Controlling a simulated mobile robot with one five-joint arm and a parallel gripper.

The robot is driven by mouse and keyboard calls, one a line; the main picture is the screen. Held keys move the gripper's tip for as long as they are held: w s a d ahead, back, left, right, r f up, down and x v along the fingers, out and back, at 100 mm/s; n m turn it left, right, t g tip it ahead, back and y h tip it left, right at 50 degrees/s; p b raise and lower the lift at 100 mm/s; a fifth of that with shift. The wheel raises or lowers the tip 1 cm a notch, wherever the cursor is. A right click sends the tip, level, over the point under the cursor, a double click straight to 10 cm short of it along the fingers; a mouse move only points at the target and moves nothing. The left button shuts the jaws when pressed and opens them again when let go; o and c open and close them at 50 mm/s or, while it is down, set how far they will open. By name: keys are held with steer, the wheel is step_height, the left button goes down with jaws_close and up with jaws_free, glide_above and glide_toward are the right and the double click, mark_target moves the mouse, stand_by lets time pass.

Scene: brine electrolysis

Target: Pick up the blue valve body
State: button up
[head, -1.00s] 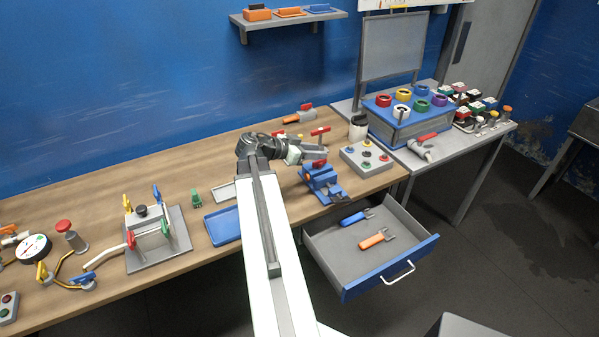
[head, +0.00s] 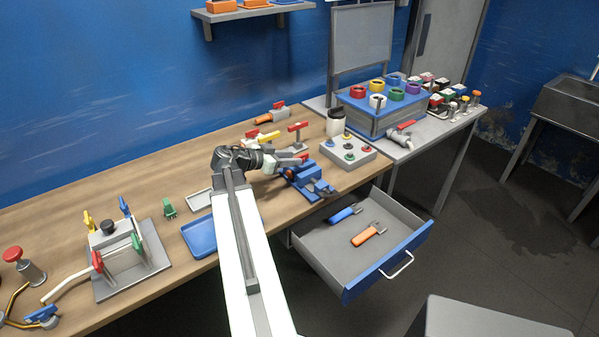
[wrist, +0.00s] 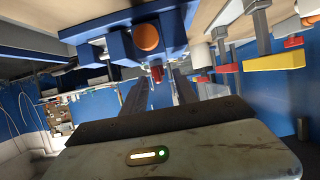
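A blue, vise-like body (head: 310,181) stands at the front edge of the wooden bench, above the open drawer. A red part shows at its top. I cannot tell whether the valve body is this piece or something in it. In the wrist view a blue block (wrist: 118,46) with an orange round face is at the top, beyond the fingers. My gripper (wrist: 160,78) is open, its two dark fingers apart and nothing held. A small red part shows beyond the fingertips. In the head view my gripper is just behind and left of the blue body, partly hidden.
The open drawer (head: 345,280) holds a blue-handled tool (head: 343,214) and an orange-handled tool (head: 366,236). A button box (head: 348,154) stands right of the blue body. Valves with red and yellow handles stand behind it. A blue tray (head: 199,236) lies to the left.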

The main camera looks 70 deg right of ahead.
mark_target(308, 157)
steer(key=b+x, duration=0.1)
steer(key=x, duration=0.4)
steer(key=shift+s+r+b, duration=0.15)
steer(key=shift+s+b, duration=0.1)
steer(key=shift+b, duration=0.15)
jaws_close()
stand_by(0.9)
